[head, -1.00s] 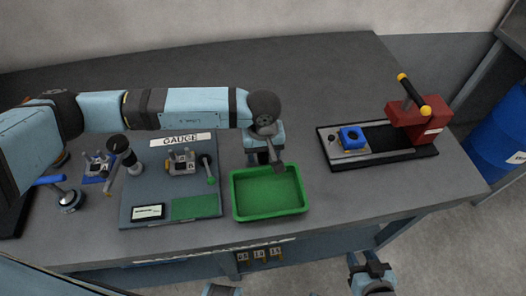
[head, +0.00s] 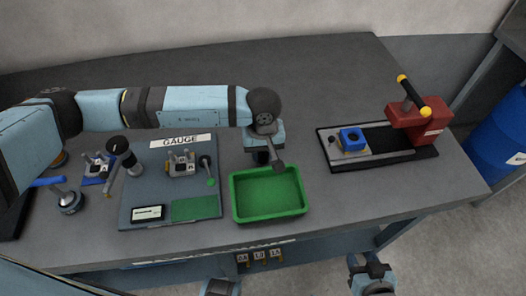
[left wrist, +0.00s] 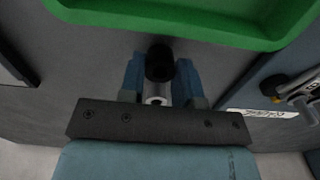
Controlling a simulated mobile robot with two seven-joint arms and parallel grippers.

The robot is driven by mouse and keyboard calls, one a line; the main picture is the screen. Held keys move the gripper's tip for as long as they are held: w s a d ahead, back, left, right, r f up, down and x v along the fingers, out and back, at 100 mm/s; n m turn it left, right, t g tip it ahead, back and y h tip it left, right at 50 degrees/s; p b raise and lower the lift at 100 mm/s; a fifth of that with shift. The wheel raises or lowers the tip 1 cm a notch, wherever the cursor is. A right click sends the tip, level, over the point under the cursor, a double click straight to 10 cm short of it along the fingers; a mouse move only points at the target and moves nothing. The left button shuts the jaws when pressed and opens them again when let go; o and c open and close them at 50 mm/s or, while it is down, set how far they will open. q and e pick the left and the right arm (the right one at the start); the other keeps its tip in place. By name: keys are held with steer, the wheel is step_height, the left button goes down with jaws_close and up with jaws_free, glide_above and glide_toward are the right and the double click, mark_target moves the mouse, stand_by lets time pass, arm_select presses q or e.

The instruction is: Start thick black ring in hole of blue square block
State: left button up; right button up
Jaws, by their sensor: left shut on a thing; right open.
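The blue square block (head: 352,133) sits on the left end of the black press base, its round hole facing up. My left gripper (head: 262,157) hangs behind the green tray, well left of the block. In the left wrist view its blue fingers (left wrist: 160,82) are shut on a black round piece (left wrist: 159,62) with a silver part below it. I cannot tell whether this is the thick black ring, and its hole is not visible. My right gripper (head: 371,270) is open and empty below the table's front edge.
A red press (head: 417,120) with a yellow-ended handle stands right of the block. A green tray (head: 268,214) is at the front middle. A gauge board (head: 140,190) lies at left. The table between tray and press base is clear.

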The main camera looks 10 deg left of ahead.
arm_select(q)
steer(key=shift+r+p, duration=0.7)
steer(key=shift+r, duration=1.3)
